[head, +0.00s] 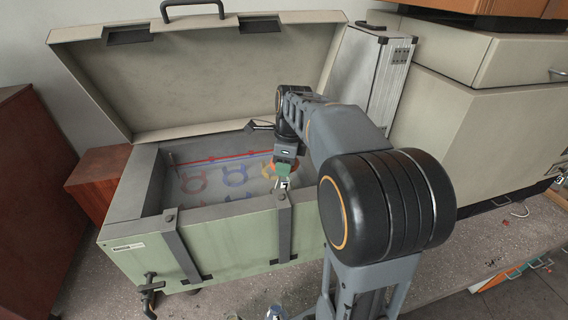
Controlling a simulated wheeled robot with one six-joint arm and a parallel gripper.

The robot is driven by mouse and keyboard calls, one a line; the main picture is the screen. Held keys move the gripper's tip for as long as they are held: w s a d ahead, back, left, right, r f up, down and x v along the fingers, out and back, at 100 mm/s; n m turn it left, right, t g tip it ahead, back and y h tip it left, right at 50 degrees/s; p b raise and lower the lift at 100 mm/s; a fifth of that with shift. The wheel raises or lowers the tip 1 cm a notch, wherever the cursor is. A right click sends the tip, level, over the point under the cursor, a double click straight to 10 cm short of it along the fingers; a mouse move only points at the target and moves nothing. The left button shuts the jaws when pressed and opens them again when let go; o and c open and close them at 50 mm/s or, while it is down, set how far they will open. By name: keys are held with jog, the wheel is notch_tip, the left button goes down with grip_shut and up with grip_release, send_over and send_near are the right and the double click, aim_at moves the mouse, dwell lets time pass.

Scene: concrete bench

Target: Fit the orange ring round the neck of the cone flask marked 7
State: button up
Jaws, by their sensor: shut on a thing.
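The orange ring (268,171) shows inside the open chest, partly hidden behind my gripper. My gripper (281,185) reaches down into the chest over its front wall and is shut on the orange ring. Whether the ring is clear of the chest floor cannot be told from this view. A small greyish glassy top (276,312) shows at the bottom edge, mostly cut off. It may be a flask, but no number can be read. No cone flask marked 7 can be made out.
The pale green chest (140,257) stands open, its lid (230,75) tilted back. Inside lie blue rings (235,176), reddish rings (193,180) and a red bar (205,160). A silver case (372,75) and beige cabinet (470,110) stand right. The speckled bench (235,290) is partly clear in front.

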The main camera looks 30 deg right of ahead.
jog(key=shift+f+b, duration=0.35)
jog(key=shift+f, duration=0.15)
jog(key=o, duration=1.6)
jog(key=shift+r, duration=0.1)
jog(key=shift+r+p, duration=1.7)
